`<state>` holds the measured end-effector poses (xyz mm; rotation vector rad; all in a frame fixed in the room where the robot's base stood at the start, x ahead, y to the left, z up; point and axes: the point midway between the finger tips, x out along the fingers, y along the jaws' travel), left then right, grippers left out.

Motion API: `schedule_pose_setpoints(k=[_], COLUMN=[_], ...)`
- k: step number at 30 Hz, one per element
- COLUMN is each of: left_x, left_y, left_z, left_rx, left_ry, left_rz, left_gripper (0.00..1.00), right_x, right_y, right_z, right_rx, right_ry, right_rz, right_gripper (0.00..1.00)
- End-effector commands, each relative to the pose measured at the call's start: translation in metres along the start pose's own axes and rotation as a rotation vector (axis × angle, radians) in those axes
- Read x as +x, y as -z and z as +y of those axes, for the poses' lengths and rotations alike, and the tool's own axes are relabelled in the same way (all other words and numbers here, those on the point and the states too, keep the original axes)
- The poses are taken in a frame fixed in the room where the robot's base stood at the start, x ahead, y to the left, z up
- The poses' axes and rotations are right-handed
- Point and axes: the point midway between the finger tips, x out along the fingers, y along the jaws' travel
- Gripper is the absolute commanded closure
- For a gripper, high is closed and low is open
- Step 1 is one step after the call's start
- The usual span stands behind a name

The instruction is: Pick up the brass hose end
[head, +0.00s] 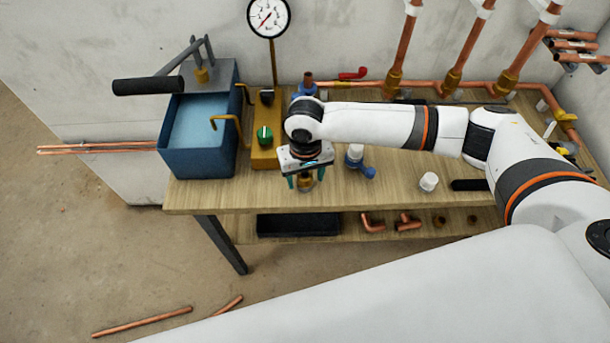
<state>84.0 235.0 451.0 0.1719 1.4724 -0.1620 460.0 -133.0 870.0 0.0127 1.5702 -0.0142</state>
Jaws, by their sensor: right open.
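My right gripper (306,179) points down over the front edge of the wooden bench, left of its middle. Its jaws are open, with one greenish finger on each side of a small brass piece (306,184). This looks like the brass hose end, but the gripper body hides its upper part. I cannot tell whether the fingers touch it. My left gripper is not in view.
A blue tank (197,130) and a brass block with a green knob (264,134) stand left of the gripper. A white-and-blue valve (358,163) is close on the right, then a white cap (428,182). Copper fittings (372,223) lie on the lower shelf.

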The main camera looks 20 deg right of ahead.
Motion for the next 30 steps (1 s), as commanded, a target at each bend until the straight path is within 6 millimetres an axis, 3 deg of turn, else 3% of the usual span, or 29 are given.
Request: schedule_pose_setpoints(k=[3, 10, 11, 20, 23, 30], left_x=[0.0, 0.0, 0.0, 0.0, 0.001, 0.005], left_y=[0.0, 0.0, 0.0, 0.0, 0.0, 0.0], left_z=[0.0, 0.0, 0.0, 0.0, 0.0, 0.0], left_rx=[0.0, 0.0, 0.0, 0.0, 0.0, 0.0], left_ry=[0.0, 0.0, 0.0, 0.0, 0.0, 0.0], left_rz=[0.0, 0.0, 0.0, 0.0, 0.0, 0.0], left_gripper=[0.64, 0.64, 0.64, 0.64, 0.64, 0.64], right_x=[0.0, 0.0, 0.0, -0.004, -0.014, -0.062], right_y=[0.0, 0.0, 0.0, 0.0, -0.001, -0.001], right_z=[0.0, 0.0, 0.0, 0.0, 0.001, 0.001], right_rx=[0.0, 0.0, 0.0, 0.0, 0.001, 0.0], right_ry=[0.0, -0.001, 0.0, -0.001, -0.003, -0.004], right_rz=[0.0, 0.0, 0.0, -0.001, -0.002, -0.004], right_gripper=[0.42, 0.79, 0.81, 0.81, 0.81, 0.81])
